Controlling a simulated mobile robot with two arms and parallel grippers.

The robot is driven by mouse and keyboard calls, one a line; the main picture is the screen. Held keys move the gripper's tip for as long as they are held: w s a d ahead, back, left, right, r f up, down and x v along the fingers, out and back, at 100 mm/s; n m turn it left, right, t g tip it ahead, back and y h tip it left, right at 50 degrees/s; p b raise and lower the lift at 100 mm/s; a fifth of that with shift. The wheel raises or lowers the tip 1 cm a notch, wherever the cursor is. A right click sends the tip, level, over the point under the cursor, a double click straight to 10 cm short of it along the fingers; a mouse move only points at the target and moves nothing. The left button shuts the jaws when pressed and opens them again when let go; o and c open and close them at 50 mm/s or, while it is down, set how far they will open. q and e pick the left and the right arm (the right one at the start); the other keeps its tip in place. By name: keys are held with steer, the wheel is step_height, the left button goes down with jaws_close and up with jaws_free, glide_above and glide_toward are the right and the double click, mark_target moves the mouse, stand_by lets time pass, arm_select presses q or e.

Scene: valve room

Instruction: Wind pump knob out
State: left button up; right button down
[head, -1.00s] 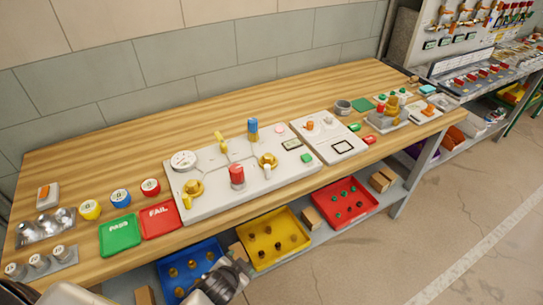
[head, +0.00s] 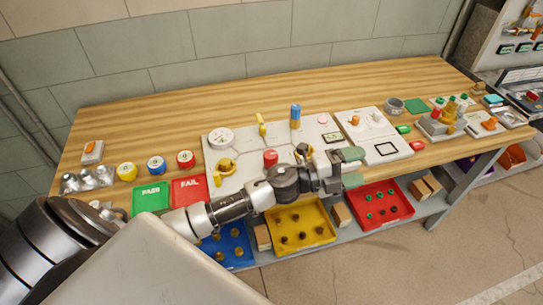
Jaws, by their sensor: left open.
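A white panel (head: 234,188) on the wooden bench carries several fittings. A red knob (head: 270,158) stands near its front middle, and my arm passes just in front of it. A blue-topped post (head: 296,112) and a yellow lever (head: 261,124) stand at its back. I cannot tell which is the pump knob. My left gripper (head: 356,167) is open and empty at the panel's right front, right of the red knob, fingers pointing right. My right gripper is out of view.
PASS (head: 151,197) and FAIL (head: 188,189) trays lie left of the panel. A second white unit (head: 398,146) stands to its right. Blue (head: 236,250), yellow (head: 328,232) and red (head: 402,213) bins sit on the lower shelf. The bench's back strip is clear.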

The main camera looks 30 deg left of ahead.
arm_select(q)
steer(key=s+d+m+g+h, duration=0.1)
steer(key=m+g, duration=0.7)
steer(key=m, duration=0.2)
steer(key=m+g+y, duration=0.4)
steer(key=g+y, duration=0.2)
steer(key=y, duration=0.9)
glide_above(271, 154)
steer(key=shift+d+r, duration=0.1)
steer(key=shift+r, duration=0.2)
steer(key=shift+a, duration=0.25)
step_height(271, 154, down, 11)
steer(key=p, duration=0.3)
steer(key=shift+d+r, duration=0.1)
steer(key=shift+r, duration=0.05)
